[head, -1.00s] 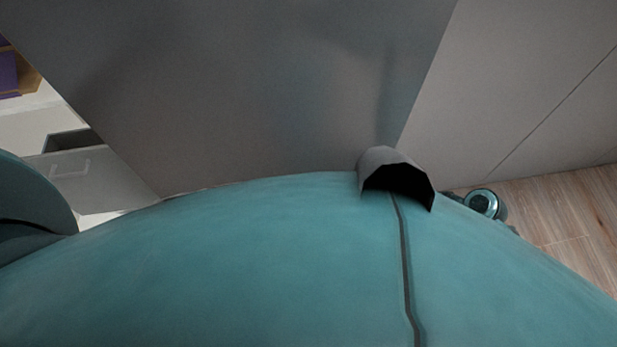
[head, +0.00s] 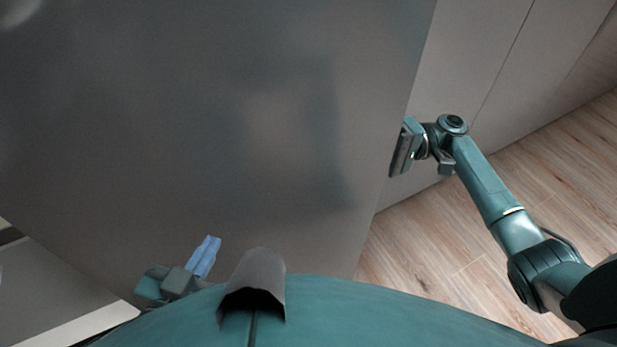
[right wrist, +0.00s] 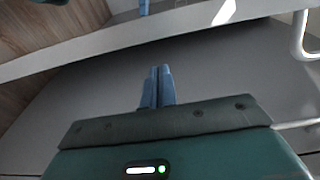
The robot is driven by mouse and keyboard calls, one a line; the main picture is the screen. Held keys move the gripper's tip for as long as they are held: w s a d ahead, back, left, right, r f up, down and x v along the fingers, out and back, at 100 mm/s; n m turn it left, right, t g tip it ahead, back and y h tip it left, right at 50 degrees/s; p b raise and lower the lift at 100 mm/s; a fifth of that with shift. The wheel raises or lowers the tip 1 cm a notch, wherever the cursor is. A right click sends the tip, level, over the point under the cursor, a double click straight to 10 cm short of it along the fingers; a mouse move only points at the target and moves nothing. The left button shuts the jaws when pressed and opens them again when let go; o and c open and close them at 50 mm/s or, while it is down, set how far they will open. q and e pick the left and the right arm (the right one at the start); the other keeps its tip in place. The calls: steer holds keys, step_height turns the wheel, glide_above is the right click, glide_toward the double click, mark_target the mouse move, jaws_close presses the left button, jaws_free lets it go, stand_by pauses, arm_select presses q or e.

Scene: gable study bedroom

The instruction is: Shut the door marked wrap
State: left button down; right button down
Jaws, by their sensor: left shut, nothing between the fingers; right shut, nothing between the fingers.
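A large grey panel (head: 200,130) fills the upper left of the head view. It looks like an open door, but no "wrap" mark shows on it. My left gripper (head: 207,256) is at the lower left with its blue fingers together and empty, in front of the panel's lower part. My right arm reaches in from the right. Its gripper body (head: 403,150) is at the panel's right edge, and its fingertips are hidden there. In the right wrist view my right gripper (right wrist: 157,86) is shut and empty, its fingers against a grey surface; contact cannot be told.
Pale cabinet fronts (head: 470,60) stand beyond the panel's right edge. Wooden floor (head: 440,250) lies open at the right. A pale furniture piece (head: 45,295) is at the lower left. A white handle (right wrist: 302,35) shows at the right of the right wrist view.

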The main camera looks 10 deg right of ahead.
mark_target(313, 174)
steer(key=x, duration=0.9)
steer(key=shift+a, duration=0.3)
steer(key=shift+s, duration=0.1)
